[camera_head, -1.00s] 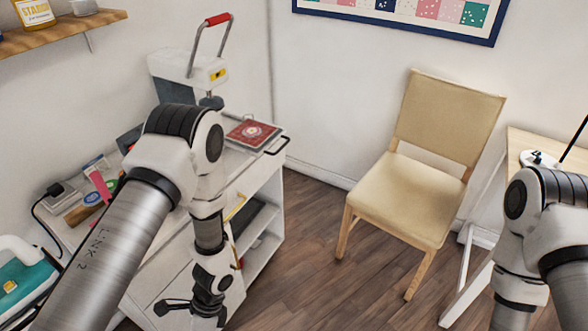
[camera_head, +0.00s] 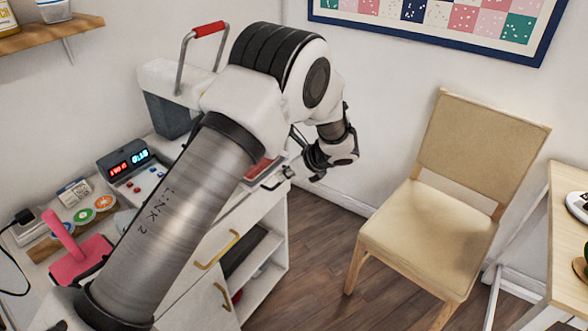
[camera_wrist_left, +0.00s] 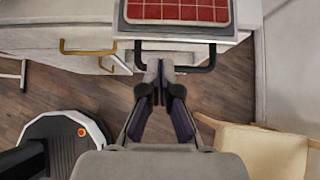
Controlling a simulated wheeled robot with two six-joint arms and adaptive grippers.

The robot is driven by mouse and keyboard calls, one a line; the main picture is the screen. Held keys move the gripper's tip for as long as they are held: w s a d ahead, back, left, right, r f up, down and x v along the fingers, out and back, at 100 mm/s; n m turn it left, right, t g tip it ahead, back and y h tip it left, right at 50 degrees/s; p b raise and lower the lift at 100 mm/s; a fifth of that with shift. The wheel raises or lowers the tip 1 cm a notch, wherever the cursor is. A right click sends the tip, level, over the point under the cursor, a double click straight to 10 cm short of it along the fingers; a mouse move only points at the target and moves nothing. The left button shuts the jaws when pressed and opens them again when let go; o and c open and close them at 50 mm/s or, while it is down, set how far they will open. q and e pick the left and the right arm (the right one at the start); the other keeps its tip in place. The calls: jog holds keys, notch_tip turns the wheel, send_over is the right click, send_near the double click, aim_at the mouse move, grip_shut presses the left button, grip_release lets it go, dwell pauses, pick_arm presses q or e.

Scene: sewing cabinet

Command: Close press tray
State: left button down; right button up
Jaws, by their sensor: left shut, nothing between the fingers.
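In the head view only a red bit of the pad (camera_head: 262,168) shows, mostly behind my left arm. The press (camera_head: 165,85), pale with a red-gripped lever, stands at the back of the cabinet. My left gripper (camera_wrist_left: 160,68) is shut and empty, its tips at the handle bar. I cannot tell whether they touch it. My right gripper is out of view.
The white cabinet (camera_head: 262,218) has brass handles and an open shelf. A display box (camera_head: 135,165) and a pink tool (camera_head: 65,238) sit on its top. A beige chair (camera_head: 430,220) stands to the right, with open wood floor between.

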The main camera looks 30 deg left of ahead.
aim_at(267, 178)
pick_arm(q)
jog(key=x, duration=0.3)
jog(key=shift+a, duration=0.1)
jog(key=shift+a+f, duration=0.4)
jog(key=shift+f, duration=0.1)
jog(key=shift+a, duration=0.15)
jog(key=shift+a, duration=0.6)
jog(key=a, duration=0.5)
jog(key=a+p, duration=0.1)
jog(key=a, duration=0.4)
jog(key=w+a, duration=0.1)
jog(key=a, duration=0.5)
jog(key=shift+w, duration=0.15)
jog(key=shift+a+r, duration=0.1)
